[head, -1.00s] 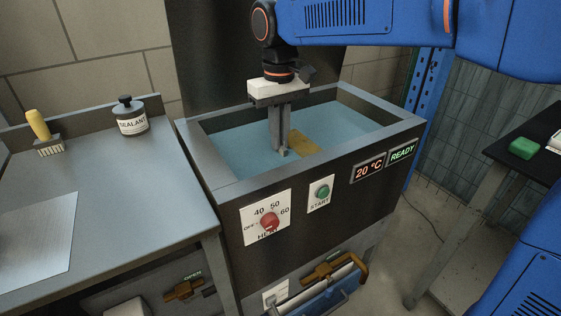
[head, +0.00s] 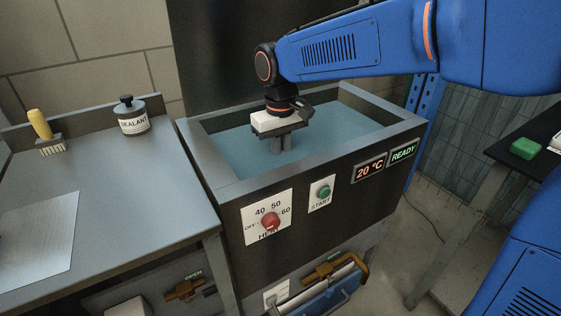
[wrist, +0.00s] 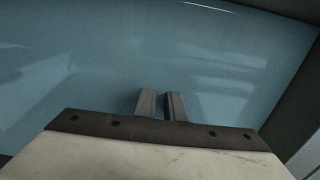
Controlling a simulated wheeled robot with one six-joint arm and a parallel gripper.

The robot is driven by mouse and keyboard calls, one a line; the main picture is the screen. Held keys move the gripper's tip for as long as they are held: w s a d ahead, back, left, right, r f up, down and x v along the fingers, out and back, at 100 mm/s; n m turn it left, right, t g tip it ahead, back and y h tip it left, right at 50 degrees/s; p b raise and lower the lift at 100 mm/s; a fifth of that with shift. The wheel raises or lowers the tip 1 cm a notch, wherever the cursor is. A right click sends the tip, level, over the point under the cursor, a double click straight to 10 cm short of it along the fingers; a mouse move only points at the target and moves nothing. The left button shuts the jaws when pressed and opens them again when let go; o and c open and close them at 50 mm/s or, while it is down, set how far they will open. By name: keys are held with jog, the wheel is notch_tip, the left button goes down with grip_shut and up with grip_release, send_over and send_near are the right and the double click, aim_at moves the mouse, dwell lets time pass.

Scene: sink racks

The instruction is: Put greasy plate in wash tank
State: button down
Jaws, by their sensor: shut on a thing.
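The wash tank (head: 320,158) is a dark metal basin with a grey rim, filled with blue water (head: 235,155). My gripper (head: 283,148) is low inside the tank, its fingers dipping into the water. In the wrist view the fingers (wrist: 161,98) stand a narrow gap apart, and their tips go out of sight under the surface. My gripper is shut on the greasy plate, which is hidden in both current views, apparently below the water.
The tank front carries a red heat knob (head: 270,221), a green start button (head: 324,192) and displays reading 20 °C (head: 369,168) and READY (head: 403,152). A sealant jar (head: 132,117) and a brush (head: 43,132) stand on the left counter (head: 130,185). A green block (head: 526,148) lies on the right table.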

jog(key=shift+f, duration=0.3)
jog(key=c, duration=1.8)
grip_release()
jog(key=shift+f, duration=0.1)
jog(key=shift+c, duration=0.2)
notch_tip(320, 180, up, 13)
